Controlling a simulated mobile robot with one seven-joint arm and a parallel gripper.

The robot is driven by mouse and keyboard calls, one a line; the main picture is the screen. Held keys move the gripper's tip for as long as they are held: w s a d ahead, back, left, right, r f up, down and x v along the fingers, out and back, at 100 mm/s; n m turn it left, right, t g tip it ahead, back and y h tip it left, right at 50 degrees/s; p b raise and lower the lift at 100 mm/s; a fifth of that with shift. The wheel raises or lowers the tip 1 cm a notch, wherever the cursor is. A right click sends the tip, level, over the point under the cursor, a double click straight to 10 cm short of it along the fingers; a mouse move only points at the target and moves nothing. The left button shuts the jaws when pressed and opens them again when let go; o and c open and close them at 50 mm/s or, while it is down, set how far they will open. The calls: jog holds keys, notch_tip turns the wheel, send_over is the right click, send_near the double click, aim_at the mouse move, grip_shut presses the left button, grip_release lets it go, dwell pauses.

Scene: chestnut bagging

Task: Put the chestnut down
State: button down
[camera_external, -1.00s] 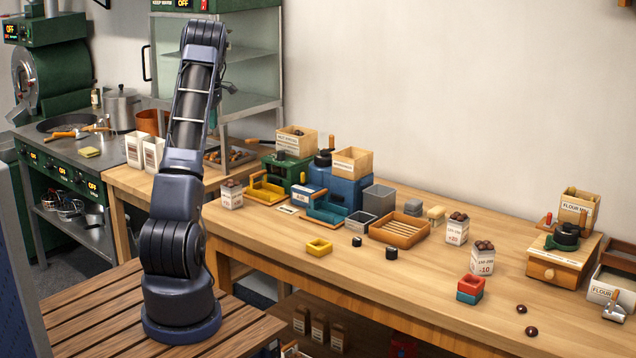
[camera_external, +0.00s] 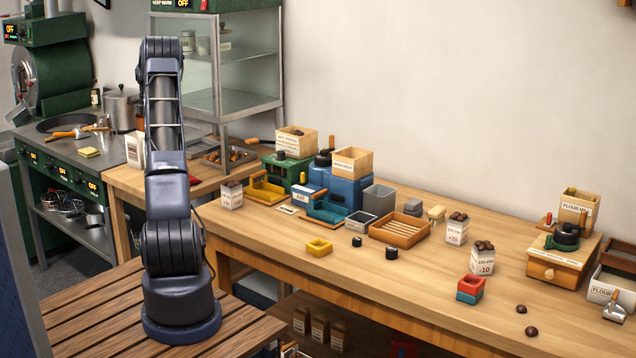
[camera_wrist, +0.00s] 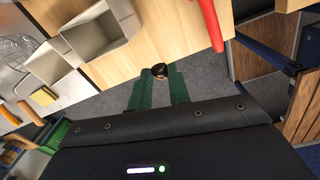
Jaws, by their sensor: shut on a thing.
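In the wrist view, my gripper (camera_wrist: 160,80) has green fingers shut on a small dark brown chestnut (camera_wrist: 160,71) with a paler patch. The chestnut is at the fingertips, with grey floor and the edge of a wooden counter (camera_wrist: 150,42) behind it. In the external view my arm stands nearly upright at left, and its gripper and the held chestnut are hidden behind it. Two loose chestnuts lie on the long wooden table, one chestnut (camera_external: 521,309) just behind the other (camera_external: 531,331).
In the wrist view, open pale bags (camera_wrist: 97,34) stand on the counter at upper left and a red object (camera_wrist: 208,25) is at the top. In the external view, chestnut-filled bags (camera_external: 482,262) stand on the table (camera_external: 400,290). Its front middle has free room.

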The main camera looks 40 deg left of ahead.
notch_tip(320, 180, down, 18)
jog(key=shift+r, duration=0.1)
dwell(0.5)
jog(key=shift+f, duration=0.25)
jog(key=c, duration=1.3)
grip_release()
jog(key=shift+r, duration=0.1)
jog(key=r, duration=1.2)
jog(key=shift+d+r, duration=0.1)
jog(key=shift+d, duration=0.2)
